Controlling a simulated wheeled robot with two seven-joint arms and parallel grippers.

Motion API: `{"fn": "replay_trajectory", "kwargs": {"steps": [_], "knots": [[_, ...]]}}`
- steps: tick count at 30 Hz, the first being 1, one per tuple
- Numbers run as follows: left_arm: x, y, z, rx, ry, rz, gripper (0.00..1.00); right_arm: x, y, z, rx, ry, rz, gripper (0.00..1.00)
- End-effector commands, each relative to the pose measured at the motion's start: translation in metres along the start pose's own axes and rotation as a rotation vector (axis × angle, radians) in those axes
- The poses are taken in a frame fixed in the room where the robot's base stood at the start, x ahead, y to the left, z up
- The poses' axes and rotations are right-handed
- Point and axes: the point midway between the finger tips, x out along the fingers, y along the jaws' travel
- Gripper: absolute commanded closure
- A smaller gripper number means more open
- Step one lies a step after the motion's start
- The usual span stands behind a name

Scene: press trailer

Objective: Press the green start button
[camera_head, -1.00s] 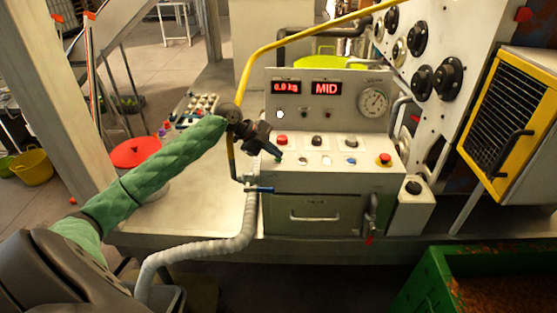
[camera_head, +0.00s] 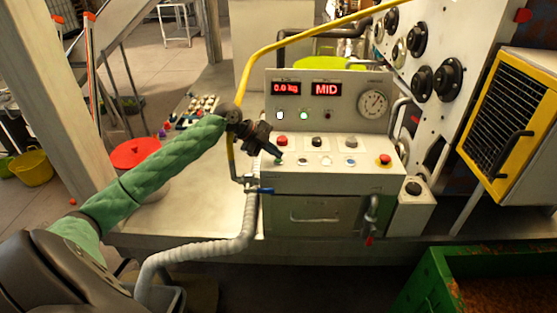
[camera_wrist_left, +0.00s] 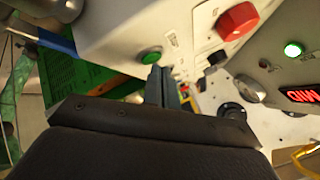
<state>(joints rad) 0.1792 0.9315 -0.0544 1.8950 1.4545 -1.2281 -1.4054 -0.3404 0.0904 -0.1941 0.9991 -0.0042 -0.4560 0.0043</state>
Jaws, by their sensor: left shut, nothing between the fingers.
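The grey control panel (camera_head: 330,178) stands on the bench with a row of buttons on its sloped top. The green start button (camera_wrist_left: 150,57) shows clearly in the left wrist view; in the head view my fingertips partly hide it at the panel's left end. My left gripper (camera_head: 277,155) is shut and empty, its fingertips right at the green button. In the left wrist view the fingertips (camera_wrist_left: 157,72) overlap the button's lower edge; I cannot tell if they touch it. A green lamp (camera_head: 303,115) glows on the upright face. The displays read 0.0 kg and MID. My right gripper is not in view.
A red button (camera_head: 281,141) sits just behind the green one, with a red-and-yellow stop button (camera_head: 384,160) at the right end. A blue-handled valve (camera_head: 259,190) and grey hose (camera_head: 210,248) are below my gripper. A yellow pipe (camera_head: 290,41) arches behind.

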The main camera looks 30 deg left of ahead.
Motion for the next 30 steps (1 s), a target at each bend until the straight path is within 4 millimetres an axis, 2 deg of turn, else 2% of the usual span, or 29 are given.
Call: {"fn": "replay_trajectory", "kwargs": {"steps": [17,30], "knots": [[-0.008,-0.006,-0.005,0.001,0.000,-0.001,1.00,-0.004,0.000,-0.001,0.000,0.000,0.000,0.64],[-0.031,-0.023,-0.022,0.002,-0.001,-0.001,1.00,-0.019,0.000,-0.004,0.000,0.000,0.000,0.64]]}}
